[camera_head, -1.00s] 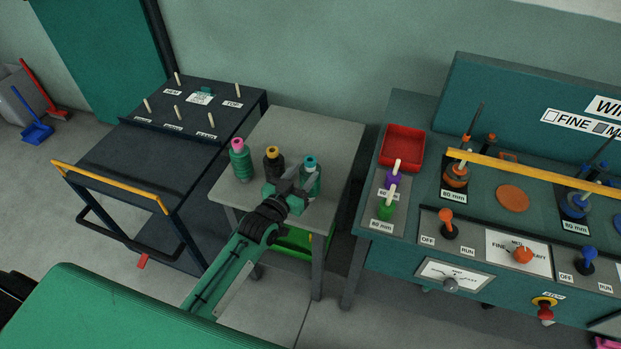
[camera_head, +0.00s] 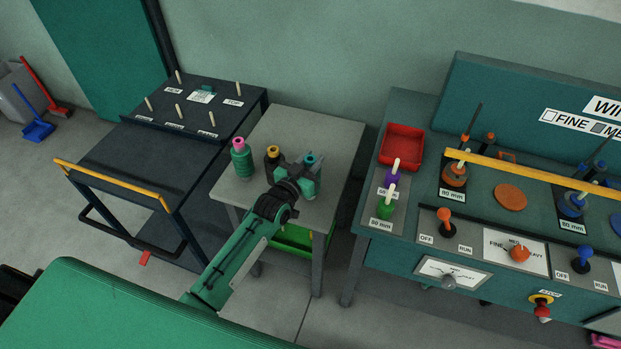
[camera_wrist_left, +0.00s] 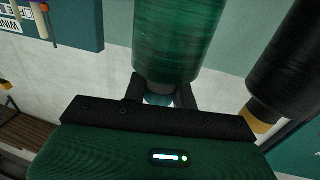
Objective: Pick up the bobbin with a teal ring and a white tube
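The bobbin with a teal ring (camera_head: 310,159) stands at the right of a group of bobbins on the small grey table. My left gripper (camera_head: 302,176) is at this bobbin and partly hides it. In the left wrist view its green wound body (camera_wrist_left: 168,45) lies straight ahead, with the teal ring (camera_wrist_left: 158,99) between my left gripper's fingers (camera_wrist_left: 160,92), one on each side. Whether they press on it cannot be told. The colour of its tube cannot be made out. My right gripper is not in view.
A black bobbin with a yellow ring (camera_head: 273,152) stands close to the left of the gripper and also shows in the wrist view (camera_wrist_left: 288,70). A green bobbin with a pink ring (camera_head: 240,158) stands farther left. The grey table (camera_head: 335,135) is clear behind them.

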